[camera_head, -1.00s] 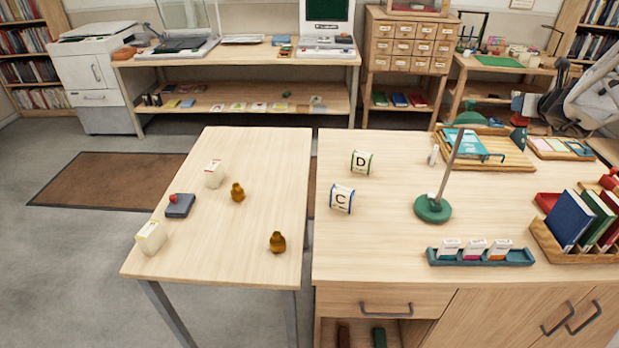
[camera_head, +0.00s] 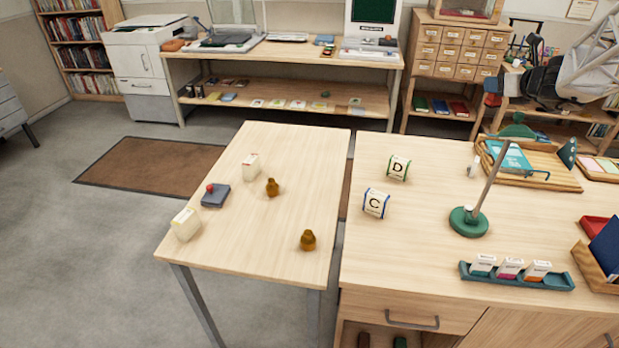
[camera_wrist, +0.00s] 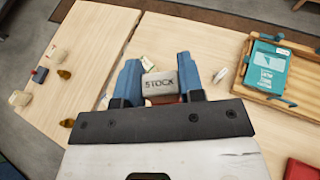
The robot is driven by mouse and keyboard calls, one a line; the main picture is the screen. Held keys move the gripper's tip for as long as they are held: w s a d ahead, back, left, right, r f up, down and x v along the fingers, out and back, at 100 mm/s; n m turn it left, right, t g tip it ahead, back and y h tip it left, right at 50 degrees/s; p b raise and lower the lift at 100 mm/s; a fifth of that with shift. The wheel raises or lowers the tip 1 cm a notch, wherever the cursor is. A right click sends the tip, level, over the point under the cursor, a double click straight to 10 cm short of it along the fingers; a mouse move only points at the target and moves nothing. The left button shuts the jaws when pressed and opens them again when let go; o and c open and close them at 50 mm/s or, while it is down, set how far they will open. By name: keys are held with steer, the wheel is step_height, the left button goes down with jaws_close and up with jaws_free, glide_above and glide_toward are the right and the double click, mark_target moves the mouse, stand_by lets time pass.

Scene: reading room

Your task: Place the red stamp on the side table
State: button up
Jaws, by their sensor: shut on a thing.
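In the wrist view my gripper (camera_wrist: 160,90) is shut on a block-like stamp (camera_wrist: 159,86). The stamp has a grey face lettered "STOCK" and a bit of red showing below it between the blue fingers. The rest of the stamp is hidden by my gripper. The side table (camera_head: 290,155), a pale wood table, stands left of the larger desk in the head view. It also shows at the left of the wrist view (camera_wrist: 92,45), and the held stamp appears over the desk, right of the gap.

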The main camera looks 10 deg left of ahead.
steer(key=s+a+n+g+y, duration=0.35)
steer(key=a+n+g, duration=0.25)
steer(key=a, duration=1.7)
steer(key=s+a+n+g+y, duration=0.2)
steer(key=a+n+g+y, duration=0.35)
steer(key=a, duration=1.65)
step_height(320, 180, down, 31)
steer(key=n+h, duration=0.1)
steer(key=shift+f+h, duration=0.2)
steer(key=shift+h, duration=0.1)
steer(key=shift+w+a+g, duration=0.1)
steer(key=shift+w+g, duration=0.05)
steer(key=shift+g, duration=0.1)
steer(key=w+a, duration=0.2)
steer(key=w, duration=0.3)
steer(key=w+a+f, duration=0.1)
steer(key=w+a, duration=0.1)
steer(key=w, duration=0.3)
steer(key=w+a, duration=0.2)
steer(key=w, duration=0.2)
steer(key=shift+w+f, duration=0.25)
steer(key=shift+w, duration=0.15)
steer(key=shift+f, duration=1.75)
steer(key=shift+f, duration=0.1)
